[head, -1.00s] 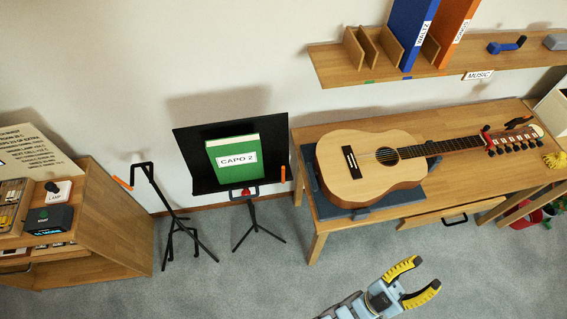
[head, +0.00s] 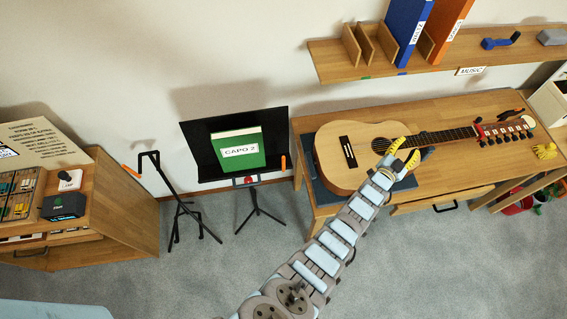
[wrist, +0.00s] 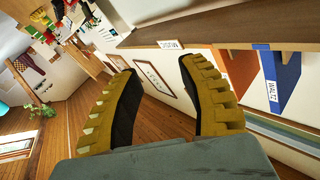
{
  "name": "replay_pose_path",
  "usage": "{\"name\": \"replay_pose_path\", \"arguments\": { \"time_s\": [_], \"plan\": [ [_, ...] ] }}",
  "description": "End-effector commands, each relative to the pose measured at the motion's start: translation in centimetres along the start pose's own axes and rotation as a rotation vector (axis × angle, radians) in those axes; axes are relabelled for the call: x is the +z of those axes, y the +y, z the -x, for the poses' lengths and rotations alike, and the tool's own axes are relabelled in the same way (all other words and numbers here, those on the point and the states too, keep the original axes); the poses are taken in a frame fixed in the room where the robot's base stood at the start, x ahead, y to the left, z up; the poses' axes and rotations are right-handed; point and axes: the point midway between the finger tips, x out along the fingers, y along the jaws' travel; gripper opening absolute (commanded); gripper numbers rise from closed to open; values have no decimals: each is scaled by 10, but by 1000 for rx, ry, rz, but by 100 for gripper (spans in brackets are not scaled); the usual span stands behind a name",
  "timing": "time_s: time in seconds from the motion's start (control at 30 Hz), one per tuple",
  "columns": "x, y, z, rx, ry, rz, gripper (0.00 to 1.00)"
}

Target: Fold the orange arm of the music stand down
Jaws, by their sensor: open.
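The black music stand (head: 195,152) stands against the wall left of the table, with a green book (head: 238,152) marked CAPO 2 on its desk. A small orange arm (head: 284,162) stands upright at the right edge of the desk. A red part (head: 248,180) shows under the desk's lower middle. My gripper (head: 407,149), with yellow ridged fingers, is open and empty, in front of or above the guitar in the head view, well right of the stand. In the wrist view its fingers (wrist: 158,68) are apart with nothing between them; the music stand is not identifiable there.
The guitar (head: 345,178) lies on the wooden table (head: 310,122). A shelf (head: 385,69) with binders hangs above. A black stand (head: 150,156) with an orange piece (head: 133,172) and a wooden cabinet (head: 120,205) are to the left. Floor before the stands is clear.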

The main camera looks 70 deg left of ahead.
Motion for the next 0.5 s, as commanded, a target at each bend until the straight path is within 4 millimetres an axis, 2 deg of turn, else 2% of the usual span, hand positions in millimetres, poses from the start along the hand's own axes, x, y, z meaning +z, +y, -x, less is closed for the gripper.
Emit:
{"name": "replay_pose_path", "arguments": {
  "time_s": [0.03, 0.1, 0.23, 0.37, 0.5],
  "plan": [
    [10, -15, -11, -8, -50, -12, 41],
    [26, -32, -21, -11, -127, -27, 41],
    [55, -64, -32, -14, -268, -51, 41],
    [81, -98, -35, -13, -409, -67, 41],
    [104, -134, -29, -5, -561, -75, 41]
  ]
}}
